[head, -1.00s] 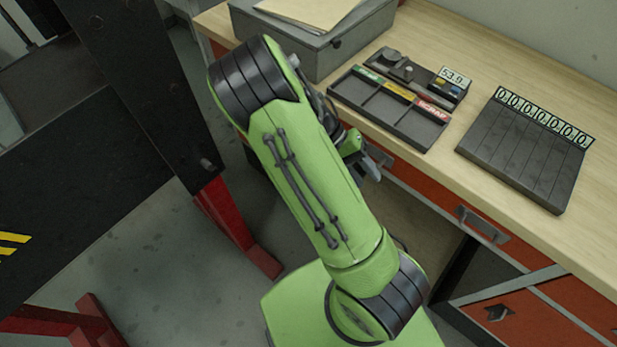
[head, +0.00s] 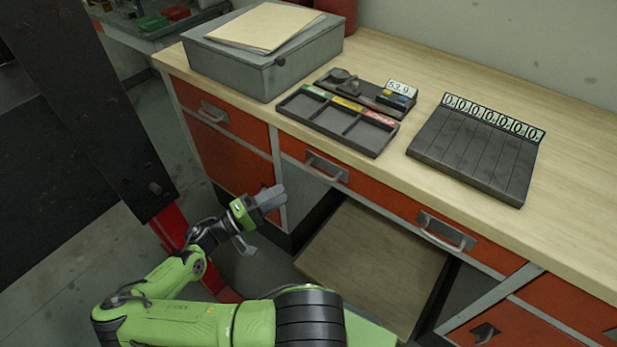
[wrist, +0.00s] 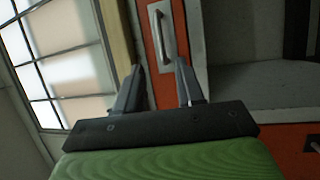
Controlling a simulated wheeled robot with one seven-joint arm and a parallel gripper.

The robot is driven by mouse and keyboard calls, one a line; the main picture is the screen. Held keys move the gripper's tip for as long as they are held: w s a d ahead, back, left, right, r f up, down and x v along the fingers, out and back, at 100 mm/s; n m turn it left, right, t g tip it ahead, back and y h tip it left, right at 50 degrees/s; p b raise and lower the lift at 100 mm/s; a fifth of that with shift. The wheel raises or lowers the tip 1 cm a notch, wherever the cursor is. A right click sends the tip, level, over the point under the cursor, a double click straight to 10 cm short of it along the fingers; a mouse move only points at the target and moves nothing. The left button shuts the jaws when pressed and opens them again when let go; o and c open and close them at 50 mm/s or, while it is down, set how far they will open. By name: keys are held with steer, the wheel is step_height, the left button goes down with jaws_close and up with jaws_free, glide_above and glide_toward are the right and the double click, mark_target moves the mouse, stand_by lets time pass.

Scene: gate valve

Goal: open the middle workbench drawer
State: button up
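The workbench has a wide red-orange middle drawer front (head: 385,198) under its top, between the left and right cabinets. It is flush and closed, with two grey bar handles, a left one (head: 327,166) and a right one (head: 445,232). My gripper (head: 268,224) is low and to the left, in front of the left cabinet, apart from the middle drawer's handles. In the wrist view my gripper (wrist: 159,65) is open and empty. A handle (wrist: 162,35) on a red front shows beyond and between its fingertips. I cannot tell which handle it is.
A left drawer (head: 190,95) has its own handle. A grey box (head: 255,70), a compartment tray (head: 340,122) and a ribbed black rack (head: 475,150) stand on the bench top. A dark post (head: 95,100) stands at left. Open space lies beneath the middle drawer.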

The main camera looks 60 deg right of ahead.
steer(key=x, duration=1.1)
steer(key=shift+d+b, duration=0.15)
steer(key=shift+b, duration=0.15)
steer(key=shift+s, duration=0.15)
steer(key=shift+c, duration=0.5)
steer(key=shift+f, duration=0.1)
jaws_close()
